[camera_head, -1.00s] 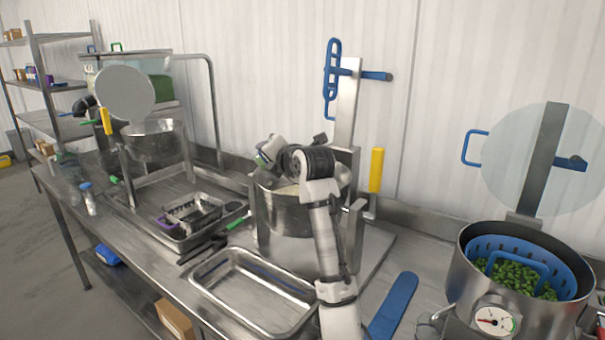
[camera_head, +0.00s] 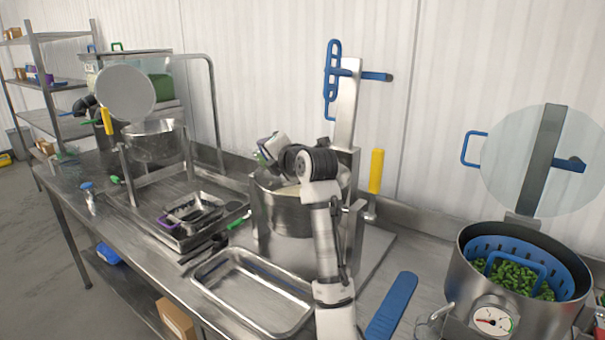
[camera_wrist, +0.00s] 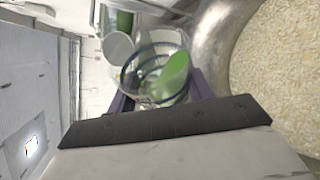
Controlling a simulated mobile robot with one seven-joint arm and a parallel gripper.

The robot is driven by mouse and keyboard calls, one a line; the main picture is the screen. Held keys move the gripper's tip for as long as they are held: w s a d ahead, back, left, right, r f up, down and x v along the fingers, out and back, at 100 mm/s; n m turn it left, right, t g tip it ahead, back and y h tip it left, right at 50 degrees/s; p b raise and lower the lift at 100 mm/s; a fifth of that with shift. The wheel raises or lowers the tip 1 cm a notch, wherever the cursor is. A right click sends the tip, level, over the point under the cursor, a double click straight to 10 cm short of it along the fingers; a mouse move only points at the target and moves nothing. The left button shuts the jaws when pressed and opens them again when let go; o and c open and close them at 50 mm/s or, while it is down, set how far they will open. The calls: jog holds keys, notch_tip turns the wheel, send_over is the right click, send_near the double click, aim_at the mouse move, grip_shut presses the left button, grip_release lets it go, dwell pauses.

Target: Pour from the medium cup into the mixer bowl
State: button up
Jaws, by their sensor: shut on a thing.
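The mixer bowl (camera_head: 285,212) is a wide steel bowl in the middle of the bench. In the wrist view pale rice grains lie in the bowl (camera_wrist: 212,45) at the right. My gripper (camera_head: 267,150) is over the bowl's left rim in the head view. In the wrist view its purple fingers (camera_wrist: 160,100) are shut on the medium cup (camera_wrist: 142,62), a clear cup with dark rings. The cup is beside the bowl's rim there. A green patch shows in or through the cup; I cannot tell which. I see no stream falling, and cannot tell the cup's exact tilt.
An empty steel tray (camera_head: 250,288) lies in front of the bowl. A steel upright with blue handles (camera_head: 333,80) and a yellow handle (camera_head: 376,170) stand behind and right. A pot (camera_head: 515,290) with a blue basket of green vegetables is at the right.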

jog(key=shift+d+r+m+p, duration=0.1)
jog(key=shift+r+m+p, duration=0.25)
jog(key=shift+m, duration=0.15)
jog(key=shift+y, duration=0.3)
jog(key=shift+d+r, duration=0.1)
jog(key=shift+r+m+p, duration=0.2)
jog(key=shift+m+p, duration=0.3)
jog(key=shift+m, duration=0.1)
dwell(0.3)
jog(key=shift+w+d+f+m+t+y+b, duration=0.1)
jog(key=shift+d+f+m+t+y+b, duration=0.15)
jog(key=shift+d+m+b, duration=0.15)
jog(key=shift+w+d+f+m+t+y+b, duration=0.15)
jog(key=shift+d+m+t+b, duration=0.1)
jog(key=shift+d+m+b, duration=0.15)
dwell(0.7)
jog(key=shift+d+r+m+y+b, duration=0.25)
jog(key=shift+r+m+b, duration=0.25)
jog(key=shift+m, duration=0.5)
dwell(1.0)
